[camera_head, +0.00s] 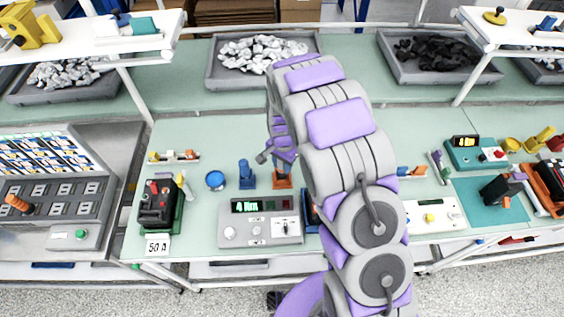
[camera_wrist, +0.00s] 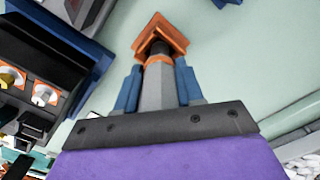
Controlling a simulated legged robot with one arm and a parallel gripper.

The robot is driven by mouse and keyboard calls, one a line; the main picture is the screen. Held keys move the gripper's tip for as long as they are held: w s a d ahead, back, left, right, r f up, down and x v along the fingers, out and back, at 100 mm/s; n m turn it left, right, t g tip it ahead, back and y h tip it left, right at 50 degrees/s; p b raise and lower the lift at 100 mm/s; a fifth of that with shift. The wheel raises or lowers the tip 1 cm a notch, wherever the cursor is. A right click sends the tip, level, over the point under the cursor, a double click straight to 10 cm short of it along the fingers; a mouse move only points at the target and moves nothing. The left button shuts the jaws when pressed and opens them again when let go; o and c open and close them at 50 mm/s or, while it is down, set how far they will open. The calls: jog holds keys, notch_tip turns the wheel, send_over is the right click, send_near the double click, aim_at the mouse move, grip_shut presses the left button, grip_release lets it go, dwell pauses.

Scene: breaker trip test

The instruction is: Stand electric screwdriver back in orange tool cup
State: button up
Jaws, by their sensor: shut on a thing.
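The electric screwdriver (camera_wrist: 153,88) has a grey body with an orange band and a dark end. In the wrist view my gripper (camera_wrist: 159,66) is shut on it, with a blue finger on each side. The orange tool cup (camera_wrist: 177,38) is just beyond the fingertips, and the screwdriver's dark end overlaps its opening. I cannot tell how deep the end is inside. In the head view the orange cup (camera_head: 282,182) stands on the green bench, with my gripper (camera_head: 281,160) right above it. The screwdriver is hard to make out there.
A grey meter box (camera_head: 260,221) is in front. A black device (camera_head: 160,204) with a "50 A" card is further left.

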jog(key=shift+f, duration=1.05)
jog(key=o, duration=1.2)
notch_tip(320, 180, up, 17)
jog(key=shift+w+r+p, duration=0.15)
jog(key=shift+p, duration=0.25)
jog(key=s+d+r+n+g+b, duration=0.15)
jog(key=s+d+r, duration=0.3)
jog(key=s, duration=0.75)
jog(key=s+d+r+n+t+b, duration=0.1)
jog(key=s+d+r+n+b, duration=0.25)
jog(key=s, duration=0.85)
jog(key=s+n, duration=0.1)
jog(key=s, duration=0.3)
jog(key=s+d, duration=0.1)
jog(key=s, duration=0.3)
jog(key=s+d+f+n+g, duration=0.1)
jog(key=s, duration=0.3)
jog(key=shift+s+d+f+n, duration=0.1)
jog(key=shift+s+d+n, duration=0.05)
jog(key=shift+d+n, duration=0.15)
